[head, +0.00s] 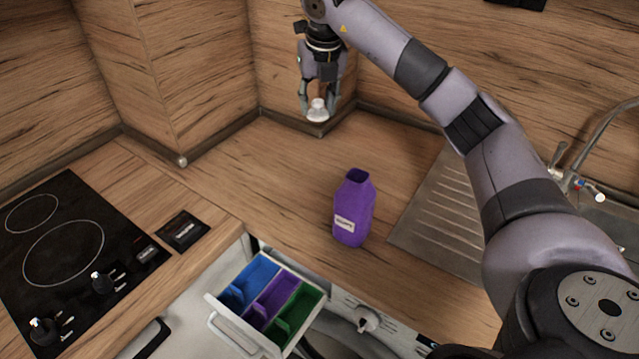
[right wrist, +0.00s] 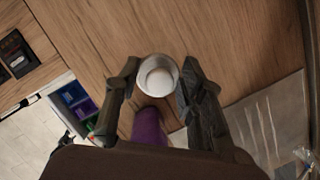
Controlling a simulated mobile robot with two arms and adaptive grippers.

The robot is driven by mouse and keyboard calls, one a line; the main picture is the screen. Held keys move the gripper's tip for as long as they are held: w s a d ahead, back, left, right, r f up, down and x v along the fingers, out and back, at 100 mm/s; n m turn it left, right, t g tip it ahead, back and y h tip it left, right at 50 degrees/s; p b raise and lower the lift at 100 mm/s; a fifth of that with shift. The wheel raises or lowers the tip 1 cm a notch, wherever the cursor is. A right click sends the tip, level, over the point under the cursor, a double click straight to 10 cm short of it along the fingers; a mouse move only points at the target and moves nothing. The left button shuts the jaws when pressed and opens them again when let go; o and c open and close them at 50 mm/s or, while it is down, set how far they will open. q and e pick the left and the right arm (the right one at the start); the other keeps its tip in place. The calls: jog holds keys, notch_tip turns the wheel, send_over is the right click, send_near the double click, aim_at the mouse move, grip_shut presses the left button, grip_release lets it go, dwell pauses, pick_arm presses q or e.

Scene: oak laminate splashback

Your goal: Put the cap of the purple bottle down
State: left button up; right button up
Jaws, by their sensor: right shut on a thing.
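The purple bottle (head: 353,209) stands upright on the wooden counter, its mouth open and a white label on its front. Part of it also shows in the right wrist view (right wrist: 149,126). My right gripper (head: 317,108) is up behind the bottle, near the back corner of the counter. It is shut on the white cap (head: 317,110), which sits between its two fingertips in the right wrist view (right wrist: 157,74). The cap appears to be held above the counter. My left gripper is not in view.
A black hob (head: 66,262) lies at the left. An open drawer (head: 237,325) with blue, purple and green compartments is at the front. A metal sink drainer (head: 440,215) is right of the bottle. The counter (head: 265,180) left of and behind the bottle is clear.

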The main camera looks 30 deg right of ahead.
jog(key=shift+w+d+m, duration=0.1)
jog(key=shift+d+m, duration=0.15)
jog(key=shift+m, duration=0.15)
jog(key=p, duration=0.3)
send_over(319, 179)
jog(key=f, duration=1)
jog(key=s+f, duration=0.1)
jog(key=f, duration=0.4)
jog(key=shift+a+f, duration=0.15)
notch_tip(319, 179, down, 4)
jog(key=shift+f+p, duration=0.25)
jog(key=shift+p, duration=0.15)
jog(key=o, duration=0.8)
